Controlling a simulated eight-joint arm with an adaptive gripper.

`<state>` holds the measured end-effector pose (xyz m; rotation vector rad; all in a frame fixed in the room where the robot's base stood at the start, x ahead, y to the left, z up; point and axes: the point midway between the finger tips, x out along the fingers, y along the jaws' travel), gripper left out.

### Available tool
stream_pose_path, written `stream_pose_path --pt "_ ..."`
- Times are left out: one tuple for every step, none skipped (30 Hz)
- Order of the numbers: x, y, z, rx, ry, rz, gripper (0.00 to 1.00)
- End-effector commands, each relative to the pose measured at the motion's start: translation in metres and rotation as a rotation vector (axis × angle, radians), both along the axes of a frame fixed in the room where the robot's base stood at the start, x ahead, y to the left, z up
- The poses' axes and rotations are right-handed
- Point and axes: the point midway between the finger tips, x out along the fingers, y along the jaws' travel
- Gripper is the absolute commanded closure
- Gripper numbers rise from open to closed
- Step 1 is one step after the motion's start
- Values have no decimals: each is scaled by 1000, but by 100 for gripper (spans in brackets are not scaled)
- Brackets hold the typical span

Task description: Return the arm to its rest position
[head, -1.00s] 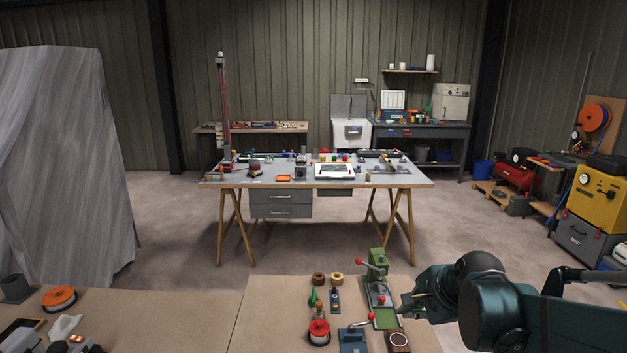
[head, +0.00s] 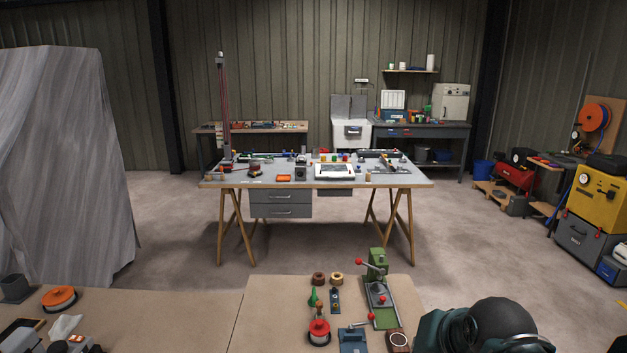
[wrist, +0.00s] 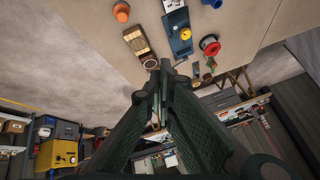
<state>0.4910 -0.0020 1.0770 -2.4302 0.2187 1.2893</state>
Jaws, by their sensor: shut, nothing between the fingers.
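My gripper (wrist: 165,72) is in the wrist view, its two green fingers brought together at the tips with nothing between them. It is apart from the bench items beyond it. In the head view my arm shows only as a dark teal joint at the bottom right edge; the gripper is hidden or out of frame there.
The near brown bench (head: 270,300) holds a green lever press (head: 378,290), a red spool (head: 319,331), a blue fixture (head: 353,340) and a round-topped wooden block (head: 398,341). A yellow machine (head: 598,200) stands at right. Open floor separates the benches from the far grey table (head: 225,178).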

Motion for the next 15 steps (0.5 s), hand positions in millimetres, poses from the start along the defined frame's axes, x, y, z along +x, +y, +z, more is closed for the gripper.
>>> stream_pose_path --pt "-8 1 -1 -30 -3 37 100" --pt "-13 1 -1 -52 -6 61 100" --pt "-18 1 -1 -79 -8 93 100" --pt "-22 2 -1 -98 -10 116 100" --pt "-26 2 -1 -117 -13 139 100" --pt "-31 2 -2 -143 -14 168 100" --pt "-34 2 -2 -160 -16 189 100" --pt "-37 2 -2 -177 -17 208 100" --pt "-41 2 -3 -196 -19 230 100" --pt "-43 2 -3 -209 -20 246 100" --pt "-45 2 -3 -220 -21 259 100" --pt "-48 2 -3 -235 -22 276 100" --pt "-49 2 -3 -244 -23 286 100" --pt "-51 2 -4 -251 -24 294 100" --pt "-52 2 -4 -259 -24 303 100"
